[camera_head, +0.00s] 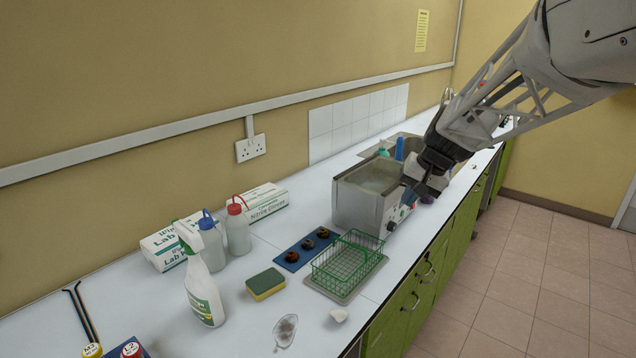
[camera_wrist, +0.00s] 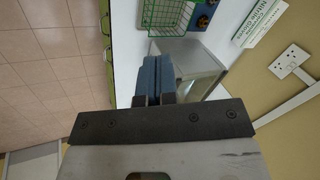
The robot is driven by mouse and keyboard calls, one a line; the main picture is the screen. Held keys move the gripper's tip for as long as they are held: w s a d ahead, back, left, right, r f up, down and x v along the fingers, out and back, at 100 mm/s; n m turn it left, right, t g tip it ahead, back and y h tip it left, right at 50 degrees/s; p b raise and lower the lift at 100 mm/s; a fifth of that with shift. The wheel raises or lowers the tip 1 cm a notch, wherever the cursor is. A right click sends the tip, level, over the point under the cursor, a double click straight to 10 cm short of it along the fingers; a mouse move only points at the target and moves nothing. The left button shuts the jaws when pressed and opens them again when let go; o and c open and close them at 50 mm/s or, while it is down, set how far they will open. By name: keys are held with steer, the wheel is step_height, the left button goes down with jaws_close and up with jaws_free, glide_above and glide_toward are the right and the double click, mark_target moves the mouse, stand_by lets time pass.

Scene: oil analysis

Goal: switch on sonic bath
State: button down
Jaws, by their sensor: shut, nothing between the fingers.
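The sonic bath (camera_head: 358,205) is an open-topped metal box on the white bench, with a control panel on its right-hand end. In the wrist view the fingers (camera_wrist: 159,65) are pressed together in front of the bath (camera_wrist: 201,68). My gripper hides part of the panel, and I cannot tell whether the bath is on.
A green wire basket (camera_head: 347,262) stands in front of the bath, beside a blue mat (camera_head: 292,256) with several dark round items. A sink lies behind the bath. Floor space right of the bench is clear.

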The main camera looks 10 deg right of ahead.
steer(key=w+d+f+m+t, duration=0.1)
steer(key=w+d+f, duration=0.4)
steer(key=w+d, duration=0.3)
steer(key=w+d+f+m+t+y, duration=0.1)
steer(key=w+d+f+m, duration=0.1)
steer(key=w+d+f, duration=0.3)
steer(key=w+d+f+m+t+y, duration=0.1)
steer(key=w+d+f, duration=0.5)
steer(key=w+d, duration=0.6)
steer(key=d, duration=0.3)
steer(key=shift+m, duration=0.4)
steer(key=shift+w+a, duration=0.1)
steer(key=shift+w, duration=0.05)
steer(key=x, duration=0.9)
steer(key=shift+w+a, duration=0.2)
steer(key=shift+a, duration=0.15)
steer(key=shift+w+a+f, duration=0.25)
steer(key=shift+w+a, duration=0.5)
steer(key=shift+w+a+f, duration=0.15)
steer(key=shift+w+a, duration=0.55)
steer(key=shift+w, duration=0.05)
